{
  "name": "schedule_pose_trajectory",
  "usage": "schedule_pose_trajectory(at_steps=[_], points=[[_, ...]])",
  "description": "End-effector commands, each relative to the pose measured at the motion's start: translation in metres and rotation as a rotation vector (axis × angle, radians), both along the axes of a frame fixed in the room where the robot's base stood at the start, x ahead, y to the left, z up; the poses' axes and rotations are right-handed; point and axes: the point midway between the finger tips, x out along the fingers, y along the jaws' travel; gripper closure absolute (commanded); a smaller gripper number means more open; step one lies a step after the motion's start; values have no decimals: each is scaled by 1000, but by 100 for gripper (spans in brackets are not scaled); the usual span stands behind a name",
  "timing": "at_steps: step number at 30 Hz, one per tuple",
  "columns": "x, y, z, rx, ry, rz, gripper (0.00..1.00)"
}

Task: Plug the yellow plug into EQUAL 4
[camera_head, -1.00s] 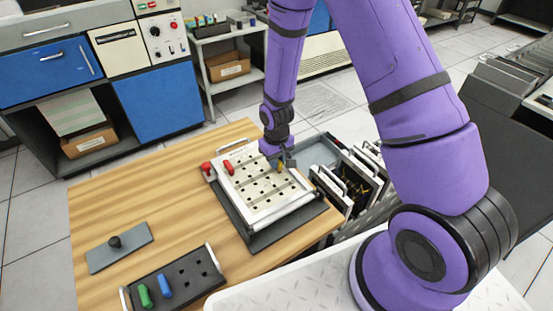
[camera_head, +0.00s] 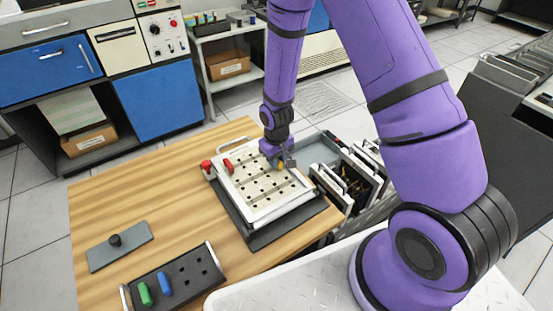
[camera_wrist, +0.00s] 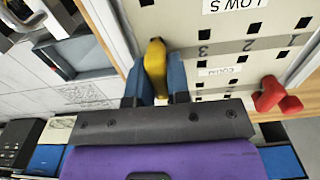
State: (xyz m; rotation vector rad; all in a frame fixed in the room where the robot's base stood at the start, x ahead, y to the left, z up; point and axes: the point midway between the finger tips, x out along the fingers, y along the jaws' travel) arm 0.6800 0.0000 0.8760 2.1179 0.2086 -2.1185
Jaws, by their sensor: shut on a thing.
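My gripper (camera_head: 279,163) is shut on the yellow plug (camera_wrist: 155,62), with a blue-grey fingertip on each side of it. The yellow plug also shows in the head view (camera_head: 281,166), at the far right part of the white plugboard (camera_head: 262,212). In the wrist view the board's labels are upside down: EQUAL (camera_wrist: 222,71), LOW S (camera_wrist: 236,5) and digits 1, 2 and 3. The plug is left of the 3, in line with the digit row. The plug's tip and any hole under it are hidden, so I cannot tell whether it is in a hole.
A red plug (camera_wrist: 276,95) is at the board's far left part. A red knob (camera_head: 206,166) is beside the board. A black holder (camera_head: 196,284) carries a green plug (camera_head: 145,294) and a blue plug (camera_head: 165,284). A grey plate (camera_head: 120,250) lies left. Open trays (camera_head: 345,185) are on the right.

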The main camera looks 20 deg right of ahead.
Motion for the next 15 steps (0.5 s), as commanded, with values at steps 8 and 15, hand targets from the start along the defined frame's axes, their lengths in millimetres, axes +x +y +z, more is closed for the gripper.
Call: schedule_pose_trajectory(at_steps=[8, 15], points=[[0, 0, -4, 0, 1, 0, 100], [0, 0, -7, 0, 1, 0, 100]])
